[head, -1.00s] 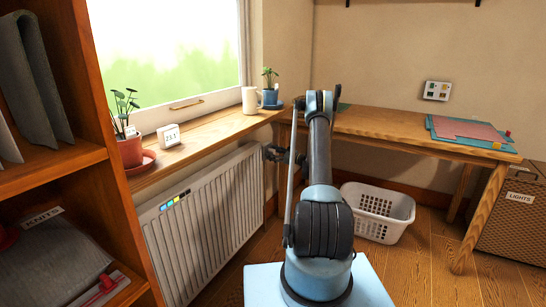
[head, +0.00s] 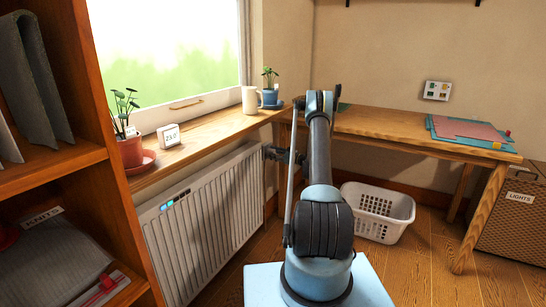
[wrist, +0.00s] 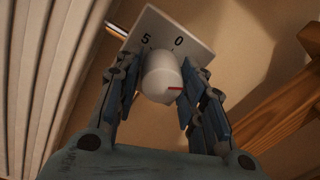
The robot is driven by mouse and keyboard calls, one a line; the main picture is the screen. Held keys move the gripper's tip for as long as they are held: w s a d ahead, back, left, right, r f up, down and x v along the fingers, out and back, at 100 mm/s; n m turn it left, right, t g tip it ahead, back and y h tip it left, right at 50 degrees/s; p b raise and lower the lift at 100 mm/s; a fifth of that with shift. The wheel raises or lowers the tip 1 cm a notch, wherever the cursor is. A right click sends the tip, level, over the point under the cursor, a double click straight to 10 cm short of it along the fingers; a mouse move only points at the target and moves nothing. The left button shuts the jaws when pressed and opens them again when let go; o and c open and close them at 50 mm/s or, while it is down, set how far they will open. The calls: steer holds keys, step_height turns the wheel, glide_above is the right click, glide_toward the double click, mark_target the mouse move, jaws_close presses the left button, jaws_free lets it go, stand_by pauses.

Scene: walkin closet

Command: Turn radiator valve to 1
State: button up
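The radiator valve is a white rounded knob (wrist: 162,78) with a short red mark on its right side in the wrist view. Behind it is a pale plate (wrist: 165,27) on which "5" and "0" show; any other numbers are hidden by the knob and fingers. My gripper (wrist: 160,88) has its blue fingers closed in on both sides of the knob. In the head view my gripper (head: 284,156) is at the radiator's (head: 205,210) far right end, and the knob cannot be made out there.
Shelves (head: 75,170) border the left.

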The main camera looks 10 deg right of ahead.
steer(key=shift+o, duration=0.9)
steer(key=shift+d, duration=0.1)
steer(key=v, duration=1.2)
steer(key=shift+f, duration=0.1)
